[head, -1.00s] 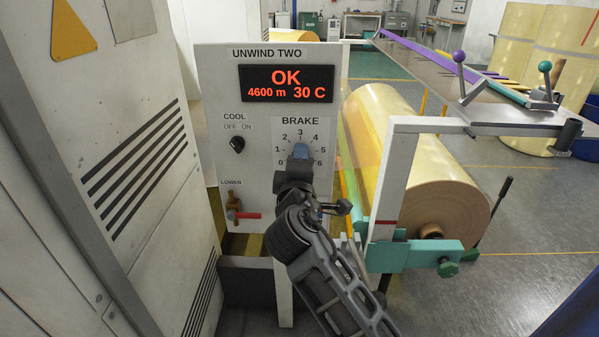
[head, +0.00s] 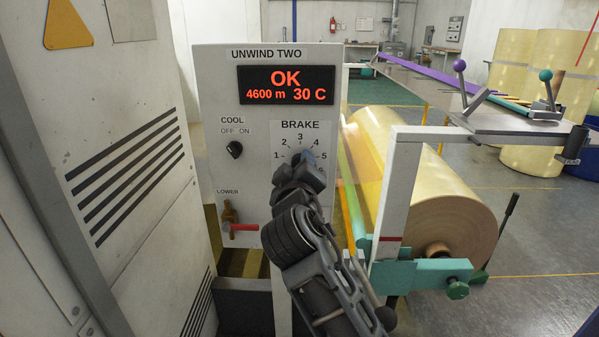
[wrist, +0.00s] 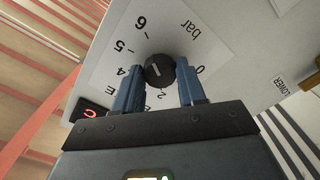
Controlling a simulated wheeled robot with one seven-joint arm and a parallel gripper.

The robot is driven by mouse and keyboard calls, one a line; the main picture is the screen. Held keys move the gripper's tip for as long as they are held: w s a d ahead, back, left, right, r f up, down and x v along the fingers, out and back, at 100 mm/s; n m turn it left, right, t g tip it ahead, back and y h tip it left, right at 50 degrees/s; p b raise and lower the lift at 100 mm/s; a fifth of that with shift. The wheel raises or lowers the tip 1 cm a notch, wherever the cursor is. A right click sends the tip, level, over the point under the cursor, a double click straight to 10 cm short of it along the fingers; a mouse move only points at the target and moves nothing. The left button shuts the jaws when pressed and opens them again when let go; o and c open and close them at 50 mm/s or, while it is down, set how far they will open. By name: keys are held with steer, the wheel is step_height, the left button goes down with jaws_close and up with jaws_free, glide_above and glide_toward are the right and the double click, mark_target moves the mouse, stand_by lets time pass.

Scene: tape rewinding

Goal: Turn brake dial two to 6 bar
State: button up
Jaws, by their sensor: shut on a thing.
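The brake dial is a dark round knob (wrist: 160,71) with a short white mark, seen in the wrist view between my two blue fingers. Its scale plate (head: 299,126), numbered and marked BRAKE, is on the white UNWIND TWO panel (head: 215,80). My gripper (head: 305,159) is shut on the knob, and in the head view its wrist leans up to the dial from the lower right. The fingers hide the knob and part of the scale there. The wrist view shows the 6 (wrist: 141,23) and "bar" upside down. I cannot tell exactly which number the mark points to.
The display (head: 286,85) reads OK, 4600 m, 30 C. A COOL switch (head: 235,149) and a red-handled LOWER valve (head: 240,227) sit left of the dial. A yellow film roll (head: 440,205) is close on the right, and a grey cabinet (head: 110,130) on the left.

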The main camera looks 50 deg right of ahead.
steer(key=shift+f, duration=0.1)
stand_by(0.3)
steer(key=o, duration=1)
steer(key=shift+o, duration=0.2)
steer(key=v, duration=0.7)
steer(key=shift+s+a, duration=0.3)
